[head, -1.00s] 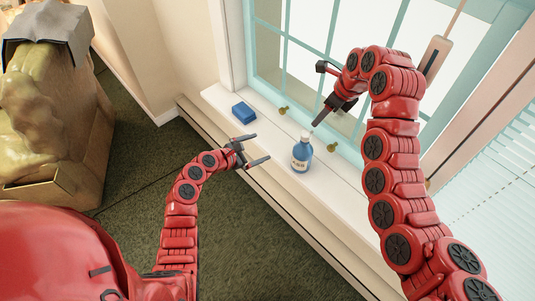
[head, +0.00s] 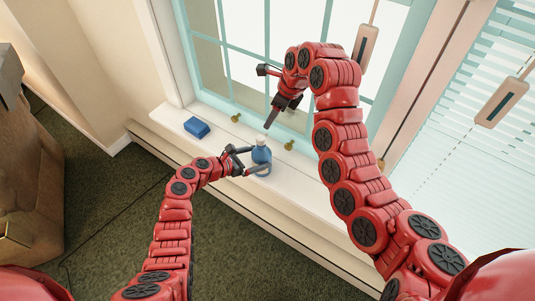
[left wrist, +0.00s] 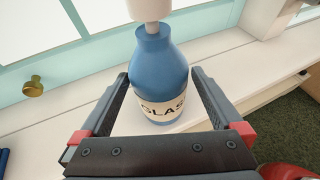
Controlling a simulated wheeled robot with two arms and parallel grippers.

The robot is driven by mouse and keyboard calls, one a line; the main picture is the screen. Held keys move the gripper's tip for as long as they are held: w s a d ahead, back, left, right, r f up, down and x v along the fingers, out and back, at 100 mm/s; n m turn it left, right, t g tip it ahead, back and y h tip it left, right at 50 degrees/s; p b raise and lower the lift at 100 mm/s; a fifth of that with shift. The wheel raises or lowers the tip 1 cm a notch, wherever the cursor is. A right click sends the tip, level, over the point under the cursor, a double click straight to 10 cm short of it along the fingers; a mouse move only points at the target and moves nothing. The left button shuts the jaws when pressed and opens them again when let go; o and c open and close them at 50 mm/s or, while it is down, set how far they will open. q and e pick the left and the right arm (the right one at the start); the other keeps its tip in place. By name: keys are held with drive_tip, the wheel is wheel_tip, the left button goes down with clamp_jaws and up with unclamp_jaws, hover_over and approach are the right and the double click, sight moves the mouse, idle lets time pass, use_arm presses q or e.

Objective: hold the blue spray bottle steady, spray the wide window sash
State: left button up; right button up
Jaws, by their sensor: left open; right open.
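The blue spray bottle (head: 262,155) stands upright on the white window sill. In the left wrist view the bottle (left wrist: 159,70) has a white top and a label reading "GLAS". My left gripper (head: 250,160) is open, with its fingers on either side of the bottle's body; whether they touch it I cannot tell. My left gripper also shows in the left wrist view (left wrist: 160,100). My right gripper (head: 270,118) is open, above the sill just behind the bottle's top in the picture. The wide window sash (head: 245,65), with a pale teal frame and several panes, stands behind.
A blue sponge-like block (head: 197,128) lies on the sill (head: 220,148) to the left. Brass knobs (head: 235,118) sit at the window's lower edge. White blinds (head: 450,150) cover a window at right. A brown box (head: 35,190) stands on the carpet at left.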

use_arm(q)
drive_tip(key=shift+x, duration=2.7)
drive_tip(key=shift+w, duration=0.1)
drive_tip(key=c, duration=1.6)
use_arm(e)
clamp_jaws()
